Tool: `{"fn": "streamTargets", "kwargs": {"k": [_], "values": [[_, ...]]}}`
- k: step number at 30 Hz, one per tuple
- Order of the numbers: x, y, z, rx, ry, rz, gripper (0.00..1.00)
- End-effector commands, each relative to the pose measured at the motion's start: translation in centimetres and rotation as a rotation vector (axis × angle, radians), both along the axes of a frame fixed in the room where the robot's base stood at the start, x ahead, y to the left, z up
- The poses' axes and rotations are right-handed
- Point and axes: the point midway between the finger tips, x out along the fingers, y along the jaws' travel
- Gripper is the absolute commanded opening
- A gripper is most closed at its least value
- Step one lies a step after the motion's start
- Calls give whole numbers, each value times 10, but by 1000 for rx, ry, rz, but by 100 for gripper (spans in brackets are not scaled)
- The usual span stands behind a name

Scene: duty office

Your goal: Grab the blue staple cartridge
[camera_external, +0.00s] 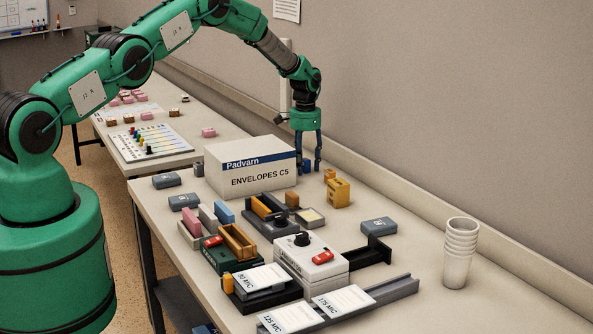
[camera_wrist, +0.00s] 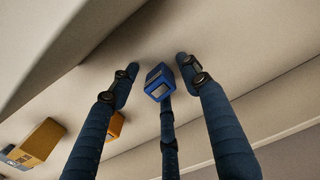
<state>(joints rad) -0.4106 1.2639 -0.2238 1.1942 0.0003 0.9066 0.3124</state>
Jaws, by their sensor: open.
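The blue staple cartridge (camera_wrist: 159,82) is a small blue block with a pale grey label or face. In the wrist view it lies between the spread fingertips of my gripper (camera_wrist: 156,78), with a gap to the left and right fingers. A third finger ends close below it; I cannot tell whether they touch. In the external view my gripper (camera_external: 310,165) points down behind the envelope box, and some blue of the cartridge (camera_external: 306,167) shows between the fingers. The box partly hides that spot. My gripper is open.
The white envelope box (camera_external: 250,170) stands just in front of my gripper. Yellow blocks (camera_external: 338,192) stand to its right, and the wall runs behind. Trays, blocks and a laminator-like white unit (camera_external: 311,262) crowd the front. White stacked cups (camera_external: 459,252) stand at the right.

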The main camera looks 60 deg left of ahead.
Motion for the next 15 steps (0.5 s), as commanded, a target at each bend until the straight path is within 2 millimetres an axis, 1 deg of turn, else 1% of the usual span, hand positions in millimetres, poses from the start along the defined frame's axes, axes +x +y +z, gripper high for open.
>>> {"fn": "streamTargets", "kwargs": {"k": [10, 14, 15], "values": [[0, 0, 0, 0, 0, 0, 47], [0, 0, 0, 0, 0, 0, 21], [0, 0, 0, 0, 0, 0, 13]]}}
